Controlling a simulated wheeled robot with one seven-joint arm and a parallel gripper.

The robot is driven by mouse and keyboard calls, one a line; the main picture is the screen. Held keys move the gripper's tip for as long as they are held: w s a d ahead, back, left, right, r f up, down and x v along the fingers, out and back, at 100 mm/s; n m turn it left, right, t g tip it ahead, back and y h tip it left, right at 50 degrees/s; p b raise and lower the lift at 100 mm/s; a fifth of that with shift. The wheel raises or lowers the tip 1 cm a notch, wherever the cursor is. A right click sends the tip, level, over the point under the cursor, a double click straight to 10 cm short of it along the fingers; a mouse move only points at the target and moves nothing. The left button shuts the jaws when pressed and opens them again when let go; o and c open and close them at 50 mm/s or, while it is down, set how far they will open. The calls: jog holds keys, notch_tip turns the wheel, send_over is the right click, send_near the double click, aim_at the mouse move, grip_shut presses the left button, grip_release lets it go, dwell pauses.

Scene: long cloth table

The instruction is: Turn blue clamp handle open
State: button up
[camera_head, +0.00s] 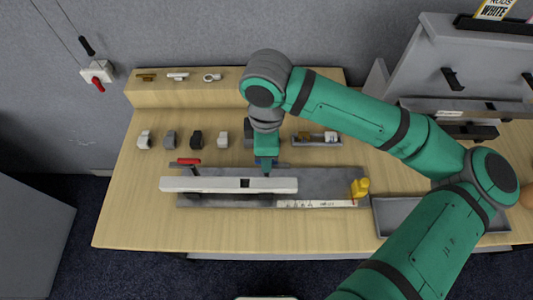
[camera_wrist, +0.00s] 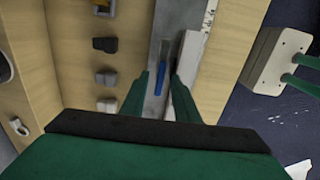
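The blue clamp handle (camera_wrist: 158,82) shows in the wrist view as a short blue bar on the grey fixture plate. It lies between the two fingers of my gripper (camera_wrist: 160,74), which are apart. I cannot tell whether either finger touches it. In the head view my gripper (camera_head: 266,168) points down at the back edge of the long pale bar (camera_head: 225,185), right of its middle. The blue handle is hidden there behind the gripper. A red clamp handle (camera_head: 189,161) stands at the bar's left end.
The grey plate (camera_head: 325,182) carries a yellow block (camera_head: 360,187) and a white ruler strip (camera_head: 315,204). A grey tray (camera_head: 390,222) lies to the right. The table's front left is bare.

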notch_tip(320, 180, up, 11)
dwell(0.6)
jog(key=shift+f, duration=0.15)
dwell(0.3)
